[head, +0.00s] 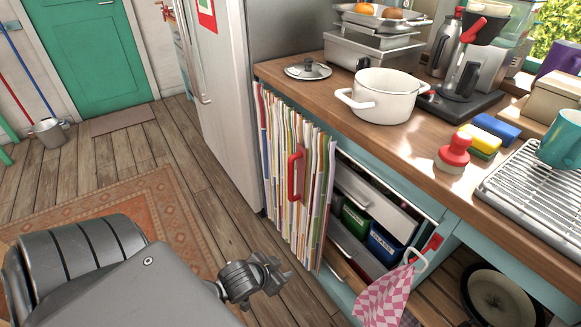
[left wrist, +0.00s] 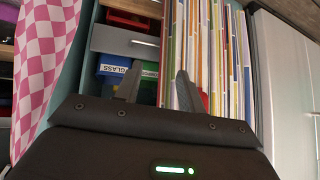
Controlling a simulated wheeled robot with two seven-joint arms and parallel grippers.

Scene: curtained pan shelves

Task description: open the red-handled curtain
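The striped curtain (head: 275,165) hangs in vertical folds under the wooden counter. It covers the left part of the shelf opening in the head view. Its upright red handle (head: 296,173) is near the curtain's right edge. The curtain also shows in the left wrist view (left wrist: 225,60), with the red handle (left wrist: 204,100) partly hidden behind one finger. My left gripper (head: 283,270) is below the handle in the head view and apart from it. In the left wrist view its two fingers (left wrist: 158,88) are spread with nothing between them. My right gripper is not in view.
Right of the curtain, the open shelf holds green and blue boxes (head: 385,243). A pink checkered towel (head: 385,297) hangs farther right. The fridge (head: 217,95) stands left of the curtain. A white pot (head: 382,95) and a lid (head: 308,70) sit on the counter. The floor by the curtain is clear.

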